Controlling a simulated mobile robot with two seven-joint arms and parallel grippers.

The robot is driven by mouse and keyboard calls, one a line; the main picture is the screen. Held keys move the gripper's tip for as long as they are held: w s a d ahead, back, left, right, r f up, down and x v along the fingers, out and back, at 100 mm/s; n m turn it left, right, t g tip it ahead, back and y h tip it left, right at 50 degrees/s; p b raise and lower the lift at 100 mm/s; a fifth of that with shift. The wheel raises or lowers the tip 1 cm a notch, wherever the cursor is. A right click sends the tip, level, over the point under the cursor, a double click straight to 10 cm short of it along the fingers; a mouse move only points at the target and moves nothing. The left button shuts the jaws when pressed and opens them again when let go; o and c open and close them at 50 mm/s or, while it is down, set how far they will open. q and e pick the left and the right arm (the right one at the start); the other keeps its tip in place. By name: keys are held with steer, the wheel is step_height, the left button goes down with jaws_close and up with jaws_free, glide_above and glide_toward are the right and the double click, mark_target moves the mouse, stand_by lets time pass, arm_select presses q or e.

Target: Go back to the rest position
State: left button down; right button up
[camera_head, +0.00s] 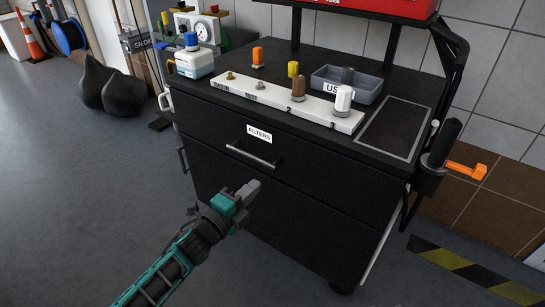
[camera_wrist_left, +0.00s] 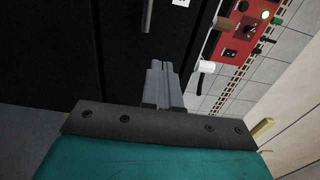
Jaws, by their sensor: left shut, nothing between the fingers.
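My left gripper (camera_head: 250,188) reaches up from the bottom left in the head view. It is in front of the black drawer cabinet (camera_head: 290,195), below the metal handle (camera_head: 252,155) of the drawer labelled FILTERS. In the left wrist view its fingers (camera_wrist_left: 161,85) are together with nothing between them, and the drawer handle (camera_wrist_left: 147,16) shows beyond them, apart from the fingertips. The drawer looks shut. My right gripper is not in view.
On the cabinet top are a white strip (camera_head: 285,103) with several plugs, a grey tray (camera_head: 347,84) and a white-and-blue container (camera_head: 193,58). A black holder with an orange-handled tool (camera_head: 466,170) hangs on the right side. Open floor (camera_head: 80,190) lies to the left.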

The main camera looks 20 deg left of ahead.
arm_select(q)
steer(key=s+d+f+n+g+y, duration=0.2)
steer(key=s+f+n+g, duration=0.1)
steer(key=s+n, duration=0.7)
steer(key=s+d+f+n+g+y, duration=0.1)
steer(key=s+d+f+n+g, duration=0.15)
steer(key=s+n, duration=0.75)
steer(key=s+a+r+y+p, duration=0.1)
steer(key=a+r+p, duration=0.2)
steer(key=r+p, duration=0.5)
steer(key=p, duration=0.4)
steer(key=shift+s+a+r+m+g+p, duration=0.25)
steer(key=shift+s+a+m+g+p, duration=0.05)
steer(key=shift+s+g, duration=0.1)
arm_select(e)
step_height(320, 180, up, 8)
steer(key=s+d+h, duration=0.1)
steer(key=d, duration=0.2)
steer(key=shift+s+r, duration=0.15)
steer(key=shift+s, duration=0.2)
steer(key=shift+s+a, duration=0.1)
